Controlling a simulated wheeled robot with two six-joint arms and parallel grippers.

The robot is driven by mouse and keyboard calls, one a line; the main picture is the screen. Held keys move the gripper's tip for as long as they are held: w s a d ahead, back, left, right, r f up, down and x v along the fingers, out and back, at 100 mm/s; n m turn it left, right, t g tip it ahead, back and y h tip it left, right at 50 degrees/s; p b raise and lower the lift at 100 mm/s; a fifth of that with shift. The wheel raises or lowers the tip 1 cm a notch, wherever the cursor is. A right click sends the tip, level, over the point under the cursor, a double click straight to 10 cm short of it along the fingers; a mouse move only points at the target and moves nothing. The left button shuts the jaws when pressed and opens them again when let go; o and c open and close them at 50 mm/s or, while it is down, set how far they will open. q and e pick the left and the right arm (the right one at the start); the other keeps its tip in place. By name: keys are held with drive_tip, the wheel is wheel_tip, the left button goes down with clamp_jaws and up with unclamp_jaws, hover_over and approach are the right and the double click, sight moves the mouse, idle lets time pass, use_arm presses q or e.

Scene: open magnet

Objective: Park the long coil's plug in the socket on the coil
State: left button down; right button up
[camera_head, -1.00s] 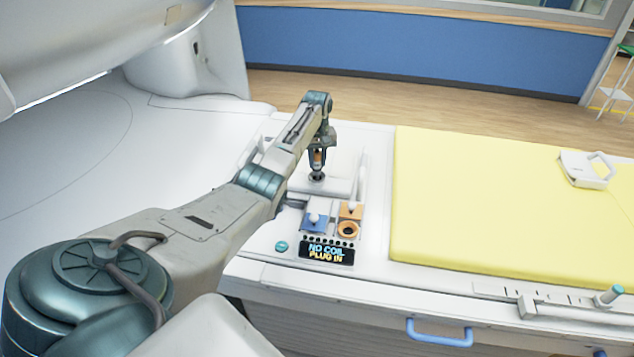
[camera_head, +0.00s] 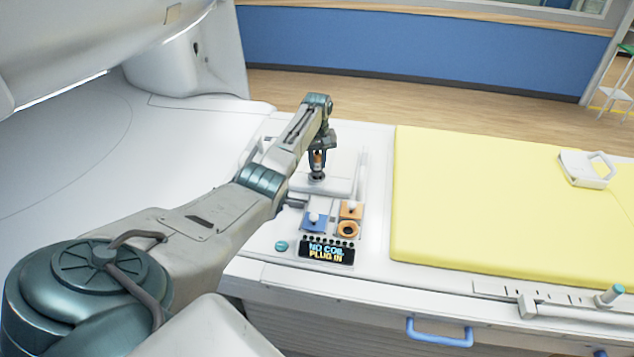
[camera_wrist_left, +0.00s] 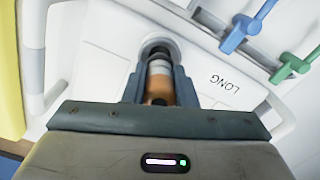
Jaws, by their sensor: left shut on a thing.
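My left gripper (camera_head: 318,164) points down over the white coil (camera_head: 341,186) and is shut on the plug. In the left wrist view the plug (camera_wrist_left: 159,84) has an orange body and a grey and white collar between the fingers. Its front end is at the round grey-rimmed socket (camera_wrist_left: 173,43) on the coil, which also shows in this view (camera_wrist_left: 105,45) and is marked LONG. The plug lines up with the opening, but how deep it sits is hidden by the fingers. My right gripper is not in view.
A panel with a blue block (camera_head: 314,224), orange blocks (camera_head: 350,211) and a display (camera_head: 326,252) reading NO COIL PLUG IN lies in front of the coil. Blue (camera_wrist_left: 240,32) and green (camera_wrist_left: 292,66) handles stand beside it. A yellow mattress (camera_head: 480,200) is at right.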

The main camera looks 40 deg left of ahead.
sight(317, 154)
use_arm(q)
drive_tip(key=shift+f+b, duration=0.65)
drive_tip(key=shift+f, duration=0.65)
drive_tip(key=c, duration=1.1)
unclamp_jaws()
wheel_tip(317, 154, up, 10)
drive_tip(key=b, duration=0.3)
drive_tip(key=shift+f, duration=0.1)
drive_tip(key=shift+r+b, duration=0.3)
drive_tip(key=shift+r, duration=0.2)
